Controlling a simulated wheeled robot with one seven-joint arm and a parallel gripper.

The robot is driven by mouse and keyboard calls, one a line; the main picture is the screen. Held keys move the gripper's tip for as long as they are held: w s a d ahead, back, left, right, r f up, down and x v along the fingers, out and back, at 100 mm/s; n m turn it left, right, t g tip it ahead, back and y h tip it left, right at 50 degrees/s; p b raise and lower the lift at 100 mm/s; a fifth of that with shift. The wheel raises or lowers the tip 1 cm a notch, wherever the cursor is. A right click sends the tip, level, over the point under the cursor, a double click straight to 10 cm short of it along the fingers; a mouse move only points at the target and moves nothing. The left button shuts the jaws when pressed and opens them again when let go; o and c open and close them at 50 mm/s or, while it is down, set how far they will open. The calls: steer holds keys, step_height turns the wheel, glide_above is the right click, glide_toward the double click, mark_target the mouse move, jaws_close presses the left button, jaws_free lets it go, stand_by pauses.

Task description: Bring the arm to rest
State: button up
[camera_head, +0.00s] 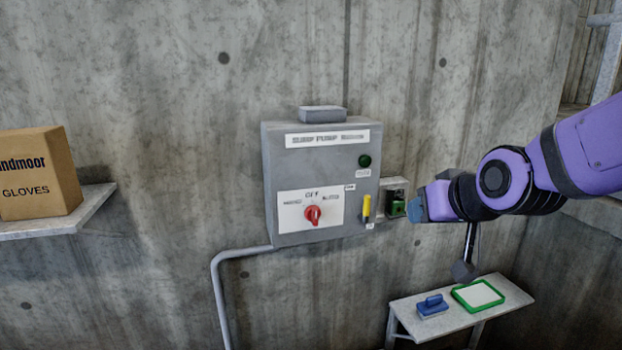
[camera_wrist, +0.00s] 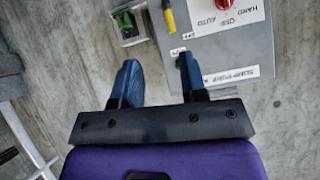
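My arm, purple and black, reaches in from the right in the head view. My gripper (camera_head: 414,210) is in front of the wall, just right of the grey control box (camera_head: 320,165). In the wrist view my gripper (camera_wrist: 156,72) has its two blue fingers well apart, with nothing between them. The box (camera_wrist: 220,52) is upside down in that view, and the right finger overlaps its edge. The gripper looks apart from the box, but the exact gap is hard to tell.
The box carries a red knob (camera_head: 313,215), a yellow handle (camera_head: 366,207) and a dark green lamp (camera_head: 365,161). A small green-fronted unit (camera_head: 396,207) sits beside it. A glove carton (camera_head: 38,173) stands on the left shelf.

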steer(key=s+d+r+g+h, duration=0.1)
steer(key=s+d+r+g, duration=0.1)
steer(key=s+d, duration=0.3)
steer(key=s+d+r+m+g+h, duration=0.1)
steer(key=s+d, duration=0.4)
steer(key=s, duration=0.8)
steer(key=shift+d+r+g+h, duration=0.25)
steer(key=shift+r+g+h, duration=0.3)
steer(key=shift+g, duration=0.35)
